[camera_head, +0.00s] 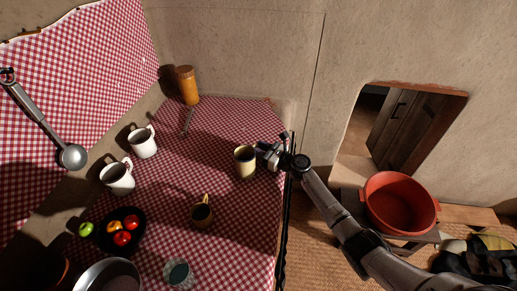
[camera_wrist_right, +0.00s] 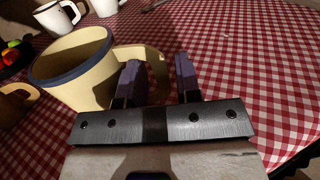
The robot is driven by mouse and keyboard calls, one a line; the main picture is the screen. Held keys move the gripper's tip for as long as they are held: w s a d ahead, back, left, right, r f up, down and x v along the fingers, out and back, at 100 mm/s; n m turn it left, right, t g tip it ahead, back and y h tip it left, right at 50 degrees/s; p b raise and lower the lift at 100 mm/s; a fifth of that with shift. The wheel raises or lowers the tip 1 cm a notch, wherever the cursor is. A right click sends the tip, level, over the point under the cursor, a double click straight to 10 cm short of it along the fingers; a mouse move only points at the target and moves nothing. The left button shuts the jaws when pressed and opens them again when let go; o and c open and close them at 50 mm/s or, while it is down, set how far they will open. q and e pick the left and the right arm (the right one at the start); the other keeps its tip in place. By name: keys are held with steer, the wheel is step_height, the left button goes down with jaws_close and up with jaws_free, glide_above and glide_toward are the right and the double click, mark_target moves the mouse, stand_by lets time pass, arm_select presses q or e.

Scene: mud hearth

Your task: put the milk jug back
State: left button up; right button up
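A cream jug with a dark blue rim (camera_head: 245,165) stands upright on the checked cloth near its right edge. It looks like the milk jug. In the right wrist view the jug (camera_wrist_right: 75,70) is at upper left, with its handle toward my gripper. My right gripper (camera_head: 263,152) is just right of the jug at the handle. In the wrist view its two fingers (camera_wrist_right: 158,72) are apart, and the handle's outer curve reaches between their tips. I cannot tell whether either finger touches it. My left gripper is not in view.
Two white mugs (camera_head: 143,144) stand at the left. A brown mug (camera_head: 202,215), a glass (camera_head: 177,274) and a dark fruit bowl (camera_head: 106,241) are nearer. An amber jar (camera_head: 187,87) stands at the back. A red pot (camera_head: 400,203) is off the table at right.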

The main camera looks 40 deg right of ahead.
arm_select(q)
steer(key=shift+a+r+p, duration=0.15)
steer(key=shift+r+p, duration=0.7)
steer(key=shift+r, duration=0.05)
arm_select(e)
steer(key=v, duration=1)
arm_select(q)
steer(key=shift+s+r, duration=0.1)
arm_select(e)
steer(key=shift+v, duration=0.85)
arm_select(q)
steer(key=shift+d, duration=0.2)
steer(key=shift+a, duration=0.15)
